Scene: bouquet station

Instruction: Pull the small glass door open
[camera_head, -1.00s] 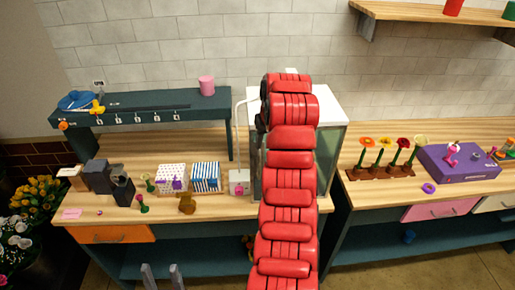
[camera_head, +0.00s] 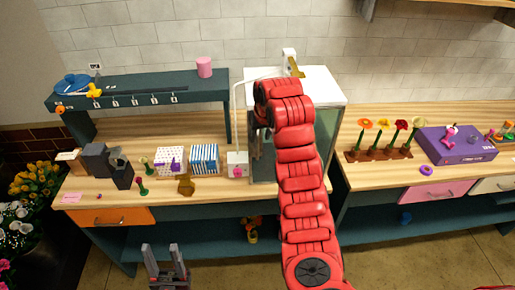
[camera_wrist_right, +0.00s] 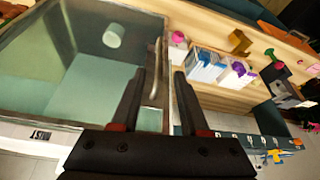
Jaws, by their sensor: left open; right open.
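The small glass door (camera_wrist_right: 75,55) is the front pane of a white-topped cabinet (camera_head: 325,87). In the head view my right arm covers most of it. In the right wrist view the pane fills the left side, with an upright bar handle (camera_wrist_right: 154,88) along its edge. The door looks shut. My right gripper (camera_wrist_right: 160,73) is open, with one finger on each side of the handle in the picture; I cannot tell whether they touch it. My left gripper (camera_head: 164,250) is open and empty, low in front of the bench.
A white box with a pink knob (camera_head: 237,165), a blue-striped box (camera_head: 205,158) and a spotted box (camera_head: 170,163) stand left of the cabinet. A rack of flowers (camera_head: 378,154) and a purple box (camera_head: 455,145) stand on the right bench.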

